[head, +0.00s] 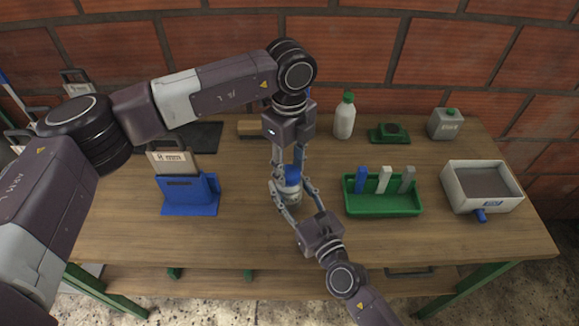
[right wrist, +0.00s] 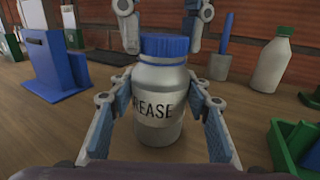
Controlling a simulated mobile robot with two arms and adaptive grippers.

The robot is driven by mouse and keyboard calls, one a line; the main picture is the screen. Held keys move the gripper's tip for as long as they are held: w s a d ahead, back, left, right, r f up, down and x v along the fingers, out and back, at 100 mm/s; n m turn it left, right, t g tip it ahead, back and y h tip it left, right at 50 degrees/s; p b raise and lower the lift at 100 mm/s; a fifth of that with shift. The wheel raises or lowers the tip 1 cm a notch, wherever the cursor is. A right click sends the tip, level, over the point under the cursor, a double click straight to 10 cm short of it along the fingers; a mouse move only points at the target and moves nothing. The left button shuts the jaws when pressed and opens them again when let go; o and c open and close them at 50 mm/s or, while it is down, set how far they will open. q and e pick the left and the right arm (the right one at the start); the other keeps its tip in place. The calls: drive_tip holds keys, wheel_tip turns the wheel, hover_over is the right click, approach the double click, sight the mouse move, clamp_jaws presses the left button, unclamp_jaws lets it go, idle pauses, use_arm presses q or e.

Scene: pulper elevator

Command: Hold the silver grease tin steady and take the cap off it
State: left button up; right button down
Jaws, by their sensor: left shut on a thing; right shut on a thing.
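The silver grease tin (right wrist: 158,105) stands upright on the table, with black lettering on its front; it also shows in the head view (head: 290,195). Its blue cap (right wrist: 165,47) sits on top of the tin, also seen in the head view (head: 292,174). My right gripper (head: 290,190) is shut on the tin's body, one finger on each side. My left gripper (head: 289,168) comes down from above, shut on the cap, with its fingers on either side of it. The far side of the tin is hidden.
A green tray (head: 385,208) with several upright pieces stands right of the tin. A blue holder (head: 190,196) is to the left. A white bottle (head: 345,120) stands behind, and a pale basin (head: 482,205) at the far right. Bare table lies between holder and tin.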

sight(289, 172)
use_arm(q)
drive_tip(key=n, duration=0.4)
drive_tip(key=shift+w, duration=0.1)
drive_tip(key=shift+r, duration=0.25)
idle(0.3)
drive_tip(key=shift+r, duration=0.9)
drive_tip(key=shift+r, duration=2)
use_arm(e)
drive_tip(key=c, duration=1)
unclamp_jaws()
